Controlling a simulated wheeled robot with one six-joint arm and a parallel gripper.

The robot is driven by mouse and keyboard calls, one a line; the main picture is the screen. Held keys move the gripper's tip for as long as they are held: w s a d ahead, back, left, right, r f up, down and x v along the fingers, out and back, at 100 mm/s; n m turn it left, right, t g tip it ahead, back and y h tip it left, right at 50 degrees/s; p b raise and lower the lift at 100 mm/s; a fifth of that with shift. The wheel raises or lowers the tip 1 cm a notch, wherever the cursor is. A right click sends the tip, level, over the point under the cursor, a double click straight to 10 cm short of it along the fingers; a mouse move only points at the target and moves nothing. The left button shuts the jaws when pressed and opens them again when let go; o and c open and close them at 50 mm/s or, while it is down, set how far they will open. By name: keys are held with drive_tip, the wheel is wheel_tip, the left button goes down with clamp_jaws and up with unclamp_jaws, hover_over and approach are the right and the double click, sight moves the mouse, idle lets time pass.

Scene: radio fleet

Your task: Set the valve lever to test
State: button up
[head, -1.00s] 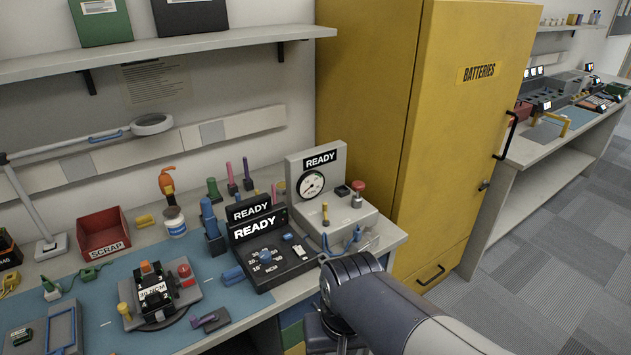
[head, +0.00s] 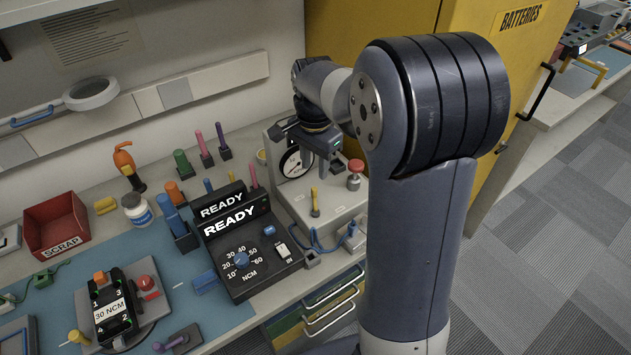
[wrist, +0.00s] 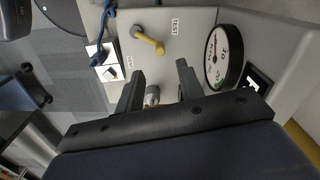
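The valve lever (head: 315,202) is a small yellow handle on the grey gauge box (head: 335,212). In the wrist view the lever (wrist: 148,39) runs from a grey pivot to a yellow rounded end, slanting between two small labels. One label (wrist: 174,27) seems to read TEST, turned around; the other (wrist: 129,62) is too small to read surely. My gripper (head: 322,172) hangs above the box in front of the gauge.
The round gauge (wrist: 223,58) is close beside one finger. A red knob (head: 355,168) stands on the box near my gripper. A blue cable (head: 315,243) runs along the box front. The READY unit (head: 245,255) is to the left, the yellow cabinet (head: 350,20) behind.

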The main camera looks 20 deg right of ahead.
sight(315, 188)
wheel_tip(315, 188, down, 8)
drive_tip(key=shift+r, duration=0.1)
drive_tip(key=shift+c, duration=0.3)
